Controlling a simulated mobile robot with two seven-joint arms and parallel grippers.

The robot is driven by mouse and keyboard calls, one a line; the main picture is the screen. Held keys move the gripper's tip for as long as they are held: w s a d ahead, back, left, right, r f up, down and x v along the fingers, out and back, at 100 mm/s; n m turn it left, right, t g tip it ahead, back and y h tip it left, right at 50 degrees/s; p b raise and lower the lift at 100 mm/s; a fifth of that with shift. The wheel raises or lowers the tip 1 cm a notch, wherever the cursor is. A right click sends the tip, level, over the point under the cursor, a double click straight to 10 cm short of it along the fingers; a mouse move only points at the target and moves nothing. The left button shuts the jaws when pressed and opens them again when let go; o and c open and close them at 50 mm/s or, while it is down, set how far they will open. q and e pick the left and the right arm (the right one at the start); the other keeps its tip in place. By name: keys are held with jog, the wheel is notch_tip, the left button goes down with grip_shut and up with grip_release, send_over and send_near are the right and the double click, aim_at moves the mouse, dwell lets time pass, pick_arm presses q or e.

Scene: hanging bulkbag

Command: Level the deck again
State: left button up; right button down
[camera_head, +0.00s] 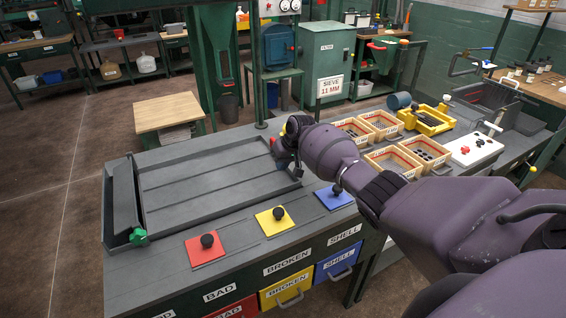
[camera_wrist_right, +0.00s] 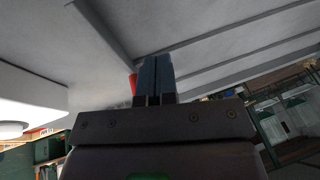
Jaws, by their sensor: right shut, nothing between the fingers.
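The deck (camera_head: 215,187) is a grey, shallow, ribbed tray on the dark grey bench at the left. It looks slightly tilted, but I cannot tell by how much. My right gripper (camera_head: 287,158) is at the deck's far right corner, mostly hidden behind my own wrist. In the right wrist view my right gripper (camera_wrist_right: 156,80) has its fingers together and empty, with a grey ribbed surface behind them. A small red part (camera_wrist_right: 132,84) shows beside the fingers. A green knob (camera_head: 138,236) sits at the deck's near left corner. My left gripper is out of view.
Red (camera_head: 203,253), yellow (camera_head: 268,226) and blue (camera_head: 327,201) plates with black knobs lie along the bench front. Wooden sorting boxes (camera_head: 391,160) and a white board (camera_head: 468,152) stand at right. A grey trough (camera_head: 124,205) borders the deck's left side.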

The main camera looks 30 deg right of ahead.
jog(key=p+v, duration=0.1)
jog(key=v, duration=1)
jog(key=shift+w+a+r, duration=0.15)
jog(key=shift+w+r, duration=0.15)
jog(key=shift+r, duration=0.05)
jog(key=w+a+r+n+t+h, duration=0.2)
jog(key=w+r+t, duration=0.4)
jog(key=t, duration=0.1)
jog(key=s+a+f+n+t, duration=0.1)
jog(key=s+a+f, duration=0.2)
jog(key=s, duration=0.4)
jog(key=s+a+f+n+t, duration=0.1)
jog(key=s+a+f+t, duration=0.1)
jog(key=s+a+f, duration=0.2)
jog(key=s+a+f+t+y, duration=0.1)
jog(key=s+a+f, duration=0.3)
jog(key=s, duration=0.8)
notch_tip(320, 180, down, 3)
jog(key=shift+r+n+t, duration=0.1)
jog(key=shift+n+t, duration=0.2)
jog(key=shift+n, duration=0.1)
jog(key=s+f+m+g, duration=0.1)
jog(key=s+f, duration=0.5)
jog(key=s, duration=0.4)
jog(key=s+f+m+g+h, duration=0.1)
jog(key=s+f, duration=0.4)
jog(key=s, duration=0.5)
jog(key=shift+f+g+h, duration=0.3)
jog(key=shift+f+g, duration=0.1)
jog(key=shift+g, duration=0.4)
